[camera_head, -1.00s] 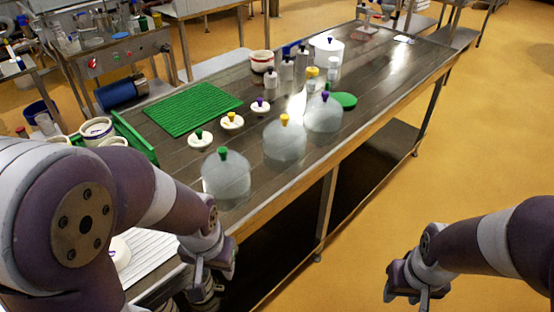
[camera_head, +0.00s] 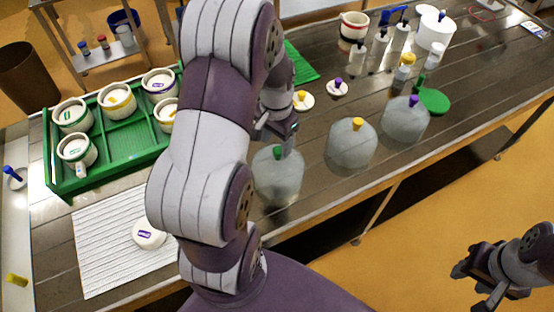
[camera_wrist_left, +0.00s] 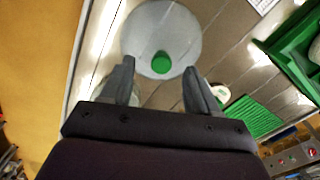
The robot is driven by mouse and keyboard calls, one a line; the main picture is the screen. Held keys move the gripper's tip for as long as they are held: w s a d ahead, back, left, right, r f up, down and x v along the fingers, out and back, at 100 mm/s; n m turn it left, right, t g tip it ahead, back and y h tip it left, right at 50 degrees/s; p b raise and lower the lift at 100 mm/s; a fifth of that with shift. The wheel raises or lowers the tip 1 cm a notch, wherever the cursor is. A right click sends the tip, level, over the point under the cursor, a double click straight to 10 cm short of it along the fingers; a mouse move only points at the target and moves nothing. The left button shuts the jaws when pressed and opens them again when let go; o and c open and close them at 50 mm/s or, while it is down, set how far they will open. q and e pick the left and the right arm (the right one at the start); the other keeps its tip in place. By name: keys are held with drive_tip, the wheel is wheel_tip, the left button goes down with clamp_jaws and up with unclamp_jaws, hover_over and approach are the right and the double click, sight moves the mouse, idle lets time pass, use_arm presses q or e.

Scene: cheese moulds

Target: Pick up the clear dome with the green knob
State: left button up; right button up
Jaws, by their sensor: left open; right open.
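The clear dome (camera_head: 280,180) with the green knob (camera_head: 279,152) stands on the steel table, partly behind my left arm in the head view. My left gripper (camera_head: 272,138) is just above the knob in that view, partly hidden by my arm. In the left wrist view the gripper (camera_wrist_left: 160,78) is open and empty. The green knob (camera_wrist_left: 161,62) shows between and just ahead of its fingertips, with the dome (camera_wrist_left: 160,25) beneath; I cannot tell the exact gap. My right gripper (camera_head: 472,285) is open, off the table at lower right.
A yellow-knobbed dome (camera_head: 352,148) and a purple-knobbed dome (camera_head: 404,122) stand to the right. A green crate (camera_head: 54,165) holds several white moulds at left. A ribbed white mat (camera_head: 95,245) bears a white lid (camera_head: 149,233). Bottles stand farther back.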

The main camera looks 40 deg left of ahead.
sight(278, 150)
use_arm(q)
drive_tip(key=shift+w+f+p, duration=0.2)
drive_tip(key=shift+w+f, duration=0.15)
drive_tip(key=shift+f, duration=0.25)
drive_tip(key=shift+w+f+p, duration=0.2)
drive_tip(key=shift+w+f, duration=0.1)
drive_tip(key=shift+f, duration=0.3)
wheel_tip(278, 150, down, 3)
drive_tip(key=shift+s+a+r+p, duration=0.1)
drive_tip(key=shift+s+p, duration=0.05)
drive_tip(key=shift+p, duration=0.15)
drive_tip(key=shift+f, duration=0.3)
drive_tip(key=shift+a+f, duration=0.1)
drive_tip(key=shift+f, duration=0.1)
drive_tip(key=c, duration=0.8)
drive_tip(key=shift+r, duration=0.1)
clamp_jaws()
use_arm(e)
drive_tip(key=shift+w+d+r, duration=0.1)
drive_tip(key=shift+w+r, duration=0.15)
drive_tip(key=shift+r, duration=0.45)
